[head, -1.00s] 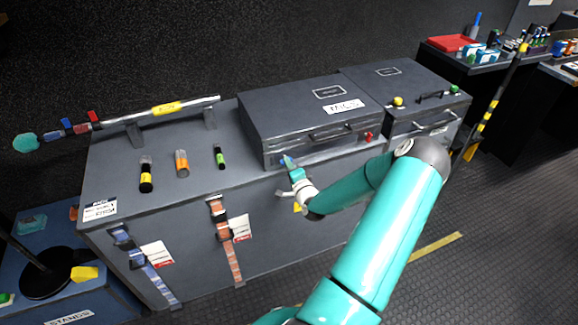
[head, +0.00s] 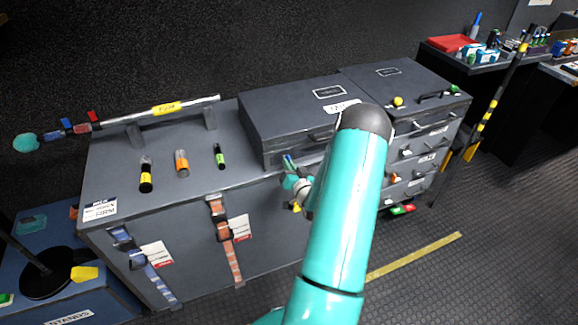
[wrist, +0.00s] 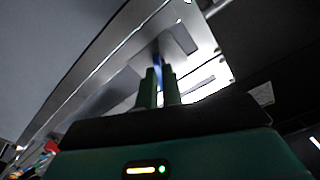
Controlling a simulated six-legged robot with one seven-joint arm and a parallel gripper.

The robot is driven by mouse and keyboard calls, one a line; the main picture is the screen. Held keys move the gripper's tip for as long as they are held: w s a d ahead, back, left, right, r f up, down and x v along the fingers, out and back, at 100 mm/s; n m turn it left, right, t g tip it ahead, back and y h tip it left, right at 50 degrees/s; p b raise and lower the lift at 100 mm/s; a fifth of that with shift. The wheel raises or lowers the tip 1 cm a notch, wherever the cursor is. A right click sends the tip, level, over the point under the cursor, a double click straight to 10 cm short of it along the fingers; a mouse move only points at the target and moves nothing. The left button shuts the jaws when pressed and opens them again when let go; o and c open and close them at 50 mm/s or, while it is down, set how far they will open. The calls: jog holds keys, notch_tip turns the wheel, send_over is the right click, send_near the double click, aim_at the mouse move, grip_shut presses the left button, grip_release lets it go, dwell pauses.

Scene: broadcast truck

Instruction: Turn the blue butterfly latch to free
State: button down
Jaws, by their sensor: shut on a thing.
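The blue butterfly latch (head: 287,158) is on the front left of the grey case (head: 285,112) that lies on the long grey cabinet. My gripper (head: 290,172) is at the latch, at the case's front face. In the wrist view, my gripper (wrist: 159,80) has its two green fingers shut on the blue latch (wrist: 158,62), of which only a thin blue strip shows between them. The latch's exact angle is hard to tell, as the fingers cover most of it. My arm hides the right part of the case front.
Black, orange and green-banded cylinders (head: 182,163) stand on the cabinet top (head: 115,180), left of the case. A bar with a yellow tag (head: 166,108) stands behind them. Straps (head: 222,232) hang down the cabinet front. A drawer unit (head: 420,148) stands at right. The floor (head: 440,280) at right is open.

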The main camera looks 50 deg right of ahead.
jog(key=n, duration=0.3)
jog(key=shift+n, duration=0.4)
dwell(0.4)
jog(key=c, duration=1.6)
grip_release()
jog(key=shift+o, duration=0.2)
jog(key=shift+s, duration=0.1)
jog(key=v, duration=1.3)
jog(key=shift+s+a, duration=0.2)
jog(key=shift+s, duration=0.1)
